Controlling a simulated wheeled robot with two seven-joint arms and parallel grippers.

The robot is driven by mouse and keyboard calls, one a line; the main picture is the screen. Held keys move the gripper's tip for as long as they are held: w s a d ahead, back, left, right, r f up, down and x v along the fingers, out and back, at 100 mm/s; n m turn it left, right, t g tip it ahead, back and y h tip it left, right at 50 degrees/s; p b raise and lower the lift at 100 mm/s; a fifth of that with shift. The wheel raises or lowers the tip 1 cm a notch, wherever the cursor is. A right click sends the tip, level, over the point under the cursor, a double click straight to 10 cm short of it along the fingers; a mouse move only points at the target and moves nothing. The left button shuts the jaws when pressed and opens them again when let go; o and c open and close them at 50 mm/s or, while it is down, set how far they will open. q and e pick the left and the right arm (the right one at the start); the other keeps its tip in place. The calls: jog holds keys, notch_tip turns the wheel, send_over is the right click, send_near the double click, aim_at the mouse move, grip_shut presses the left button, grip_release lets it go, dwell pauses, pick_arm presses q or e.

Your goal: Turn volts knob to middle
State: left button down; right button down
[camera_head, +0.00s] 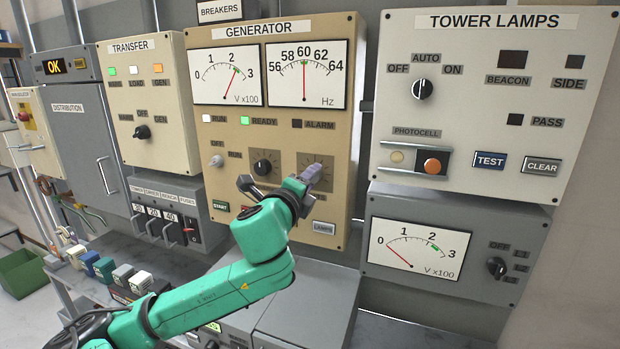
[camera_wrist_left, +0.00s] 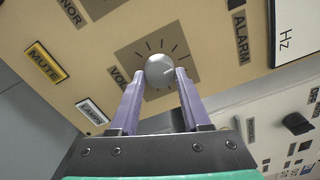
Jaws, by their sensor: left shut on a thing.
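The volts knob is a round grey knob (camera_wrist_left: 160,70) on a dark square plate with tick marks, on the GENERATOR panel. In the left wrist view, my left gripper (camera_wrist_left: 160,78) has its two purple fingers on either side of the knob, shut on it. In the head view, my left gripper (camera_head: 311,174) reaches the plate (camera_head: 325,163) at the panel's lower right and hides most of the knob. The V x100 meter (camera_head: 228,74) above has its needle between 2 and 3, near a green mark. My right gripper is not in view.
A black knob (camera_head: 263,167) sits left of the volts plate. The Hz meter (camera_head: 306,74) reads about 60. The TOWER LAMPS panel (camera_head: 480,160) stands to the right, with a grey meter box (camera_head: 450,270) below. A LAMPS button (camera_head: 324,228) is below the gripper.

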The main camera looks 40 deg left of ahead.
pick_arm(q)
jog(key=shift+m, duration=0.5)
jog(key=shift+c, duration=1.8)
grip_release()
